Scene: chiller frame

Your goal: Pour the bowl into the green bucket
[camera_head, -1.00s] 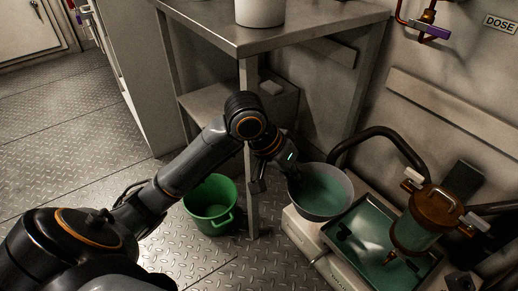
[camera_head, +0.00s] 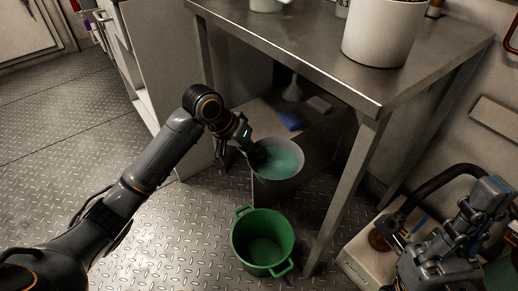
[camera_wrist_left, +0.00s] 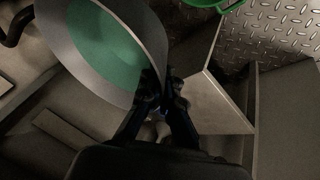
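A grey bowl (camera_head: 299,163) with blue-green liquid (camera_head: 281,161) in it hangs in the air by the table's shelf. My left gripper (camera_head: 257,158) is shut on its near-left rim. The left wrist view shows the fingers (camera_wrist_left: 162,92) pinching the rim of the bowl (camera_wrist_left: 150,35). The green bucket (camera_head: 263,240) stands on the floor, below and slightly to the near side of the bowl, and looks empty. Its edge shows in the left wrist view (camera_wrist_left: 205,3). My right gripper (camera_head: 462,222) is at the right; its fingers are not clear.
The metal table (camera_head: 290,50) with a white pot (camera_head: 383,32) on it stands behind. Its front leg (camera_head: 345,190) is just right of the bowl and bucket. A light box (camera_head: 365,255) with a hose sits at the right. The floor at the left is clear.

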